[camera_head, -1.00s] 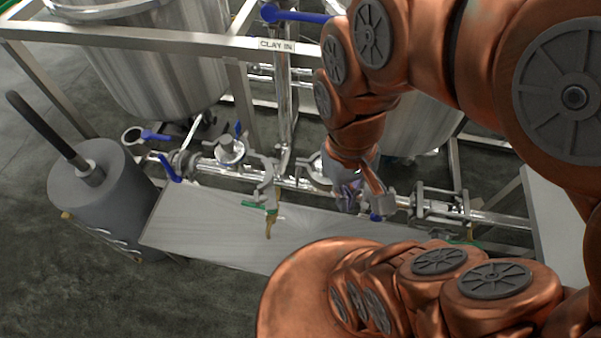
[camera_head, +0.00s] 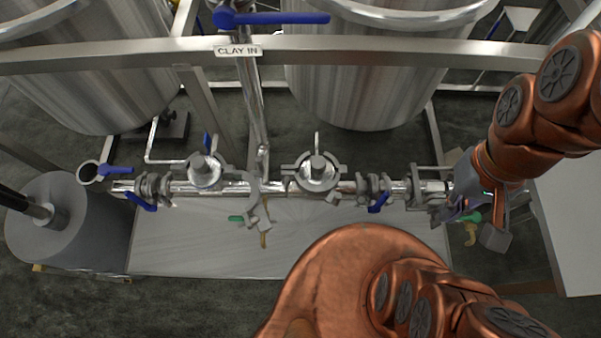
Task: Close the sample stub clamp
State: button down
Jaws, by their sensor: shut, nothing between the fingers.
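Several grey pipe clamps sit along the steel pipe (camera_head: 222,189), and none is labelled as the sample stub clamp. One clamp (camera_head: 253,193) stands with its curved jaw apart, above a small green-handled brass valve (camera_head: 263,238). Another clamp (camera_head: 297,176) lies around a short upright stub (camera_head: 318,166), with its arms spread to the sides. My gripper (camera_head: 466,208) is at the far right end of the pipe, beside another green-handled brass fitting (camera_head: 471,233). It is shut and empty. Whether it touches the pipe end or fitting is unclear, as my arm hides part of them.
A steel frame rail (camera_head: 130,55) marked CLAY IN crosses in front of the tanks (camera_head: 350,85). Blue valve handles (camera_head: 379,203) stick out along the pipe. A flat metal tray (camera_head: 190,245) lies below. A grey cylinder (camera_head: 60,225) stands left, a pale panel (camera_head: 575,220) right.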

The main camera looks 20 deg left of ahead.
aim_at(254, 198)
jog(key=z, duration=0.05)
jog(key=k, duration=0.9)
jog(key=u, duration=1.9)
